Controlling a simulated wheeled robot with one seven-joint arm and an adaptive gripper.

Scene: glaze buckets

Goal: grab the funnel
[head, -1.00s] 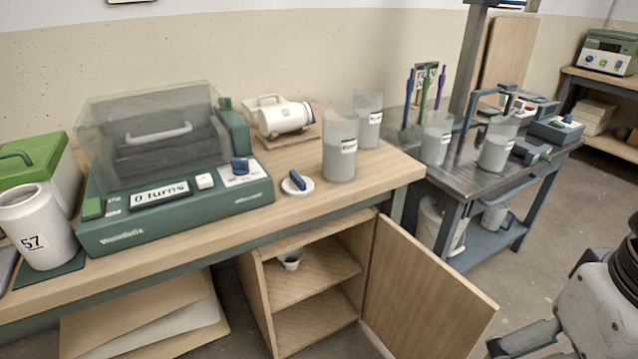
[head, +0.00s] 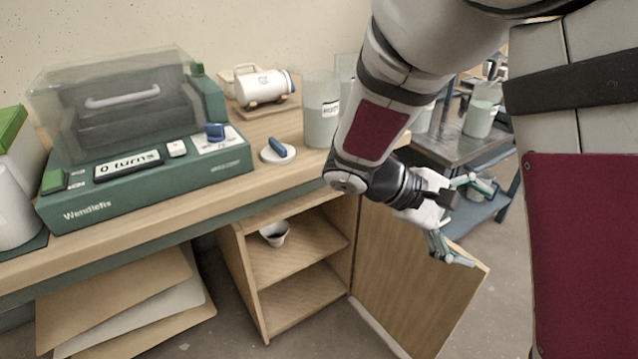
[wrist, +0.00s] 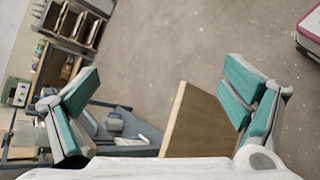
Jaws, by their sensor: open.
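The funnel (head: 274,232) looks like a small white cup with a dark inside. It sits on the upper shelf of the open wooden cabinet (head: 240,262), under the workbench. My gripper (head: 462,222) is open and empty, to the right of the funnel, by the top of the swung-out cabinet door (head: 405,270). In the wrist view my open fingers (wrist: 160,105) show with the door's edge (wrist: 200,120) between them in the picture; I cannot tell how near it is. The funnel is not in the wrist view.
The workbench (head: 180,190) above the cabinet carries a green machine (head: 150,175), a white jar mill (head: 262,88) and a clear beaker (head: 321,110). A metal cart (head: 470,150) stands behind my arm. Boards (head: 120,305) lean left of the cabinet. Floor in front is clear.

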